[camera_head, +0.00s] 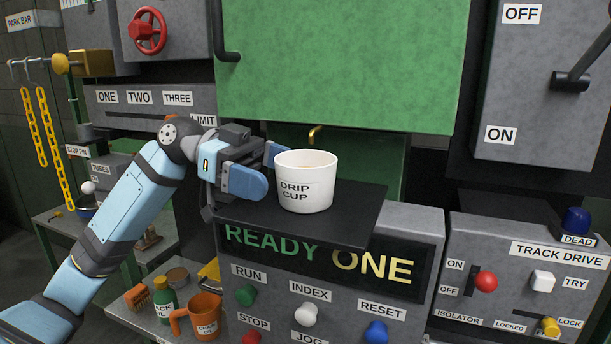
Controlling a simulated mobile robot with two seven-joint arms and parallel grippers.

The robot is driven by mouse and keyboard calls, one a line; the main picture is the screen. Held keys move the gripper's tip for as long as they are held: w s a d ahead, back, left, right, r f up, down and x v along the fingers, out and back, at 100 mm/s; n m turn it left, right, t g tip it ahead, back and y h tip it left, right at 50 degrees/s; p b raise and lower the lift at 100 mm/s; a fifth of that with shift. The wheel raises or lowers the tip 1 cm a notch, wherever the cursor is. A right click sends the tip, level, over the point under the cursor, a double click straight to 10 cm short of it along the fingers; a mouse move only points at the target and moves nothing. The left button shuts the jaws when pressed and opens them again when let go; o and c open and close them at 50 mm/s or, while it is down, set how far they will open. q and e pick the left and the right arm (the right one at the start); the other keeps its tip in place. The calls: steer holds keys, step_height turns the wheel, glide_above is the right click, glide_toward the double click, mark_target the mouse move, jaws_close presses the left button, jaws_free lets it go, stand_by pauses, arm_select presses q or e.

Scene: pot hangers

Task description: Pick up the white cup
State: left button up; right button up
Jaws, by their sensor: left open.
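The white cup (307,184) stands upright on a black shelf (352,217), with "DRIP CUP" written on its side. A small brass spout (316,132) shows just behind and above it. My left gripper (262,170) is at the cup's left side with its blue fingers pointing toward it. The gripper is open. The far finger's tip is close to the cup's left rim; whether it touches I cannot tell. My right gripper is not in view.
Below the shelf is a panel (325,266) reading "READY ONE" with several buttons. A green cover (340,60) hangs above. A switch box (545,80) is at right.

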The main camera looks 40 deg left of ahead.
mark_target(294, 179)
arm_select(q)
steer(key=p+x, duration=0.1)
steer(key=x, duration=0.2)
steer(key=shift+s+d, duration=0.1)
steer(key=shift+d, duration=0.3)
steer(key=shift+d+f, duration=0.1)
steer(key=shift+d, duration=0.05)
steer(key=shift+c, duration=1)
steer(key=c, duration=0.9)
